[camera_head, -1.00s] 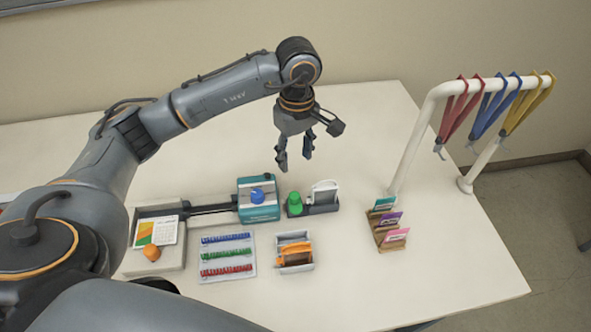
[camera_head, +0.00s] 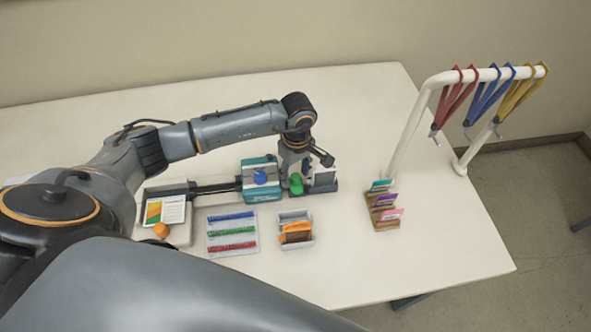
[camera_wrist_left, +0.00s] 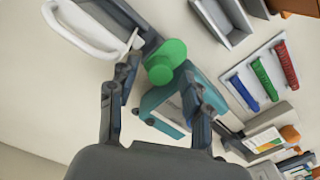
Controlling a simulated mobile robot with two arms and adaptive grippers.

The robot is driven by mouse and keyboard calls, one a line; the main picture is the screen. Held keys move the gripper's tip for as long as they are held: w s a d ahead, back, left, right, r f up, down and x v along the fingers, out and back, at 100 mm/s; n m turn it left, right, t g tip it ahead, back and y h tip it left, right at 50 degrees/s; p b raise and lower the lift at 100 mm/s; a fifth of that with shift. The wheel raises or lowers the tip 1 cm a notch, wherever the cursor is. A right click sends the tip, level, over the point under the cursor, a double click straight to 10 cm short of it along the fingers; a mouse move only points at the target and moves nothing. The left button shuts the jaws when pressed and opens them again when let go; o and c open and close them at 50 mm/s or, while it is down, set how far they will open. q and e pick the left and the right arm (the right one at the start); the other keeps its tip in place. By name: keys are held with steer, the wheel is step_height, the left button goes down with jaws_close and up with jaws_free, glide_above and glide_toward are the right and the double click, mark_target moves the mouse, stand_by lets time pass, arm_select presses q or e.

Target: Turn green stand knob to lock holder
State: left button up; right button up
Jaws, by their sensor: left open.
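The green knob (camera_head: 296,184) sits on the dark stand (camera_head: 322,184) beside the teal laminator. In the left wrist view the green knob (camera_wrist_left: 164,62) lies ahead of and between the two fingers. The white holder (camera_head: 324,176) is on the stand just right of the knob, and it shows at the upper left of the wrist view (camera_wrist_left: 90,28). My left gripper (camera_head: 295,172) is open and low over the knob, pointing down. I cannot tell whether a finger touches it. My right gripper is not in view.
The teal laminator (camera_head: 262,190) with a blue dial (camera_head: 260,176) stands close on the left. In front are a tray of coloured strips (camera_head: 231,246) and a grey bin (camera_head: 294,217) with an orange tool. A card rack (camera_head: 384,224) and a white lanyard rail (camera_head: 408,130) stand right.

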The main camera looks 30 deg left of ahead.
arm_select(q)
steer(key=shift+f, duration=0.1)
jaws_close()
